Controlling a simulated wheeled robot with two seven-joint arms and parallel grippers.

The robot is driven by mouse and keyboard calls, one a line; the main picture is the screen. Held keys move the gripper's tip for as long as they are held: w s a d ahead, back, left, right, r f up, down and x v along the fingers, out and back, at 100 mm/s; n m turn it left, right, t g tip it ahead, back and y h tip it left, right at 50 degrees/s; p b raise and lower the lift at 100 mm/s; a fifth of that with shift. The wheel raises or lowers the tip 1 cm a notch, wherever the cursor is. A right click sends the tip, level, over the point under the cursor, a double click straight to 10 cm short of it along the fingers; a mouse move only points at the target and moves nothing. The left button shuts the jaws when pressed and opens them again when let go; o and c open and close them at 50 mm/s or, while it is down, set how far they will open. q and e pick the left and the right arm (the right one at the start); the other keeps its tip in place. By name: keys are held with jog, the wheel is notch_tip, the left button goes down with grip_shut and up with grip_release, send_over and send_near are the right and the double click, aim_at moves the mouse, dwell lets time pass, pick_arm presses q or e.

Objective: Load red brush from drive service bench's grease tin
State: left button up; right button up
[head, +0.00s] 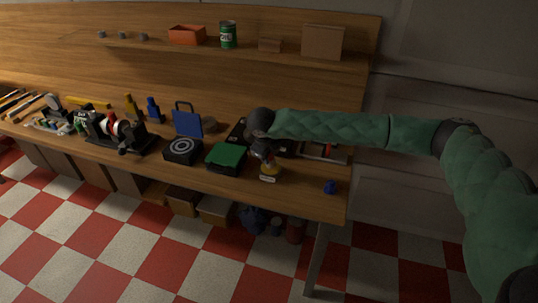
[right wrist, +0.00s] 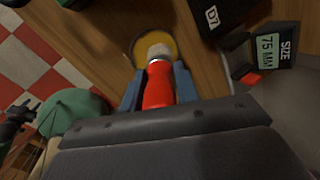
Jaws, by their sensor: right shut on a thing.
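In the right wrist view my right gripper (right wrist: 157,86) is shut on the red brush (right wrist: 158,90), with a blue finger on each side of the handle. The brush's pale bristles (right wrist: 158,50) point away from me and overlap the round grease tin (right wrist: 141,40), which has amber contents. I cannot tell how deep the bristles are in the grease. In the head view the right gripper (head: 262,152) is over the tin (head: 270,171), close to the bench's front edge; the brush is mostly hidden there. My left gripper does not show in the head view.
A green-topped box (head: 227,156) stands left of the tin, and a blue object (head: 330,187) sits to its right. In the wrist view a black box marked D7 (right wrist: 205,15) and a size display (right wrist: 268,48) are close by. Bare wood lies right of the tin.

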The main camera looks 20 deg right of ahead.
jog(key=shift+f+b, duration=0.4)
jog(key=shift+f, duration=0.05)
dwell(0.4)
jog(key=shift+b, duration=0.6)
dwell(2.5)
jog(key=shift+r, duration=0.1)
jog(key=shift+r, duration=3.4)
